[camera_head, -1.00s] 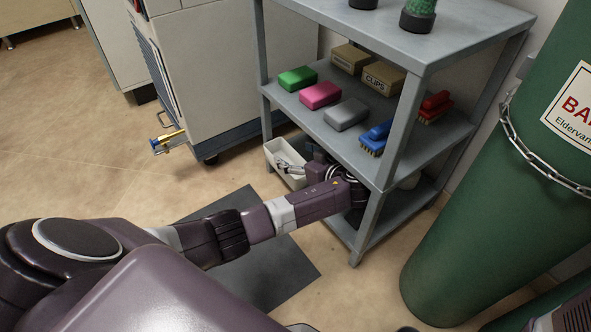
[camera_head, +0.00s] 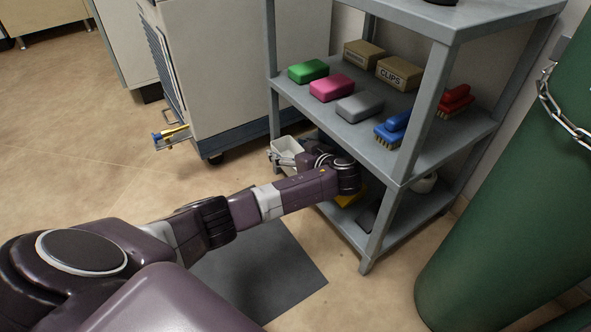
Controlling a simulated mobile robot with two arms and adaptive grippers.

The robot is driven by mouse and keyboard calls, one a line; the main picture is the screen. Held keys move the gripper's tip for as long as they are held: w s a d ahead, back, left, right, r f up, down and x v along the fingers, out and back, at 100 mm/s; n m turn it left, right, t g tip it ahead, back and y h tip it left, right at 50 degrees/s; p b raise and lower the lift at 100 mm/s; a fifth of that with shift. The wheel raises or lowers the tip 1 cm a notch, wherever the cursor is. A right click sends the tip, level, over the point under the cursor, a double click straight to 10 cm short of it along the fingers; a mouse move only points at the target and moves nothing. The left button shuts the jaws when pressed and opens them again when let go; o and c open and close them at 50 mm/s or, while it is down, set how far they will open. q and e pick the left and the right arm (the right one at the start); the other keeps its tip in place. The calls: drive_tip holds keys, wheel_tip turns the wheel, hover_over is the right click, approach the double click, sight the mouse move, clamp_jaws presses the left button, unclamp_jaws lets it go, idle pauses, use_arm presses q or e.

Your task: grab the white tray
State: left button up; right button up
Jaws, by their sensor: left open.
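The white tray (camera_head: 287,145) is on the lower level of the grey shelf unit, at its left end. Its upper part shows; my left gripper and wrist cover its front and right side. My left gripper (camera_head: 277,158) is open at the tray's near side, its fingers pointing left. I cannot tell whether a finger touches the tray or is inside it. My right gripper is not in view.
The shelf's middle level (camera_head: 350,128) holds several coloured sponges, two brushes and two small boxes. A green gas cylinder (camera_head: 500,230) stands at right.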

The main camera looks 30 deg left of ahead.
use_arm(q)
drive_tip(key=shift+c, duration=0.6)
drive_tip(key=c, duration=1.2)
drive_tip(key=shift+o, duration=0.2)
drive_tip(key=shift+r, duration=0.15)
